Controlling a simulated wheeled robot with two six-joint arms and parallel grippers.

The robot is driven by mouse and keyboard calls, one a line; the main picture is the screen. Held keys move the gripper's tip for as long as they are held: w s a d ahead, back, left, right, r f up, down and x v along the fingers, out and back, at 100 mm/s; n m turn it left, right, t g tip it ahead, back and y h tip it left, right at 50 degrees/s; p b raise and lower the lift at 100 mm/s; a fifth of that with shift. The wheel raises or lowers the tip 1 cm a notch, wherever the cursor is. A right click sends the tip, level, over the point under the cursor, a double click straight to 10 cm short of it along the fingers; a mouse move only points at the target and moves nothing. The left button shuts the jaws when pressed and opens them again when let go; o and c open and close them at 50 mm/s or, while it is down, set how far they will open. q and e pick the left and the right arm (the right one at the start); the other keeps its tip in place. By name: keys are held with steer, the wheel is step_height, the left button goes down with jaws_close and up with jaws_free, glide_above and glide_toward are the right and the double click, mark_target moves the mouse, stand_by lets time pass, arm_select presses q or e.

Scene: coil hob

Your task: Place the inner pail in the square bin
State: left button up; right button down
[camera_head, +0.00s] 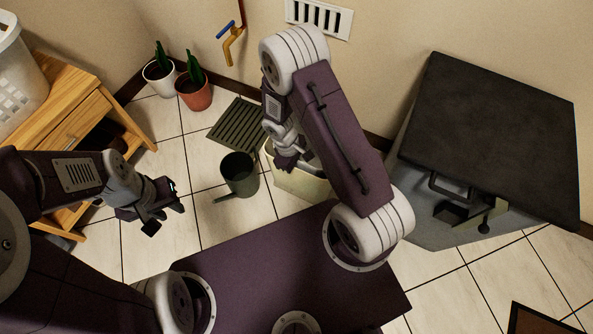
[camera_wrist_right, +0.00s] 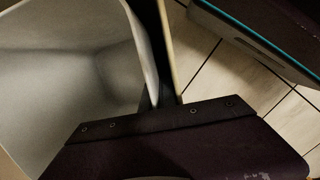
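The square bin (camera_head: 300,184) is a cream box on the floor, partly hidden behind my right arm. In the right wrist view, a pale grey, thin-walled vessel (camera_wrist_right: 70,70), which looks like the inner pail, fills the left side. A narrow cream edge (camera_wrist_right: 170,40), likely the bin's wall, runs beside its rim with a dark gap between. My right gripper (camera_head: 287,163) points down at the bin's mouth. It is close against the grey wall in the wrist view, but its fingertips and any grip are hidden. My left gripper (camera_head: 166,216) is open and empty above the floor.
A dark green watering can (camera_head: 239,174) stands left of the bin, near a slatted floor grate (camera_head: 236,124). Two potted plants (camera_head: 193,91) stand by the wall. A wooden cabinet (camera_head: 72,112) is at left. A large dark-topped unit (camera_head: 490,130) stands at right.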

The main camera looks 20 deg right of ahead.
steer(key=shift+f+b, duration=0.45)
steer(key=shift+f, duration=0.05)
steer(key=c, duration=1.7)
jaws_free()
step_height(320, 180, up, 21)
steer(key=m+p, duration=0.3)
steer(key=p, duration=0.7)
steer(key=s+r+m+t+y, duration=0.2)
steer(key=s+r+m, duration=0.3)
steer(key=s+r, duration=0.2)
step_height(320, 180, up, 42)
steer(key=p, duration=4.1)
steer(key=shift+w+d+r+p, duration=0.1)
steer(key=shift+w+r+p, duration=0.05)
steer(key=shift+p, duration=0.2)
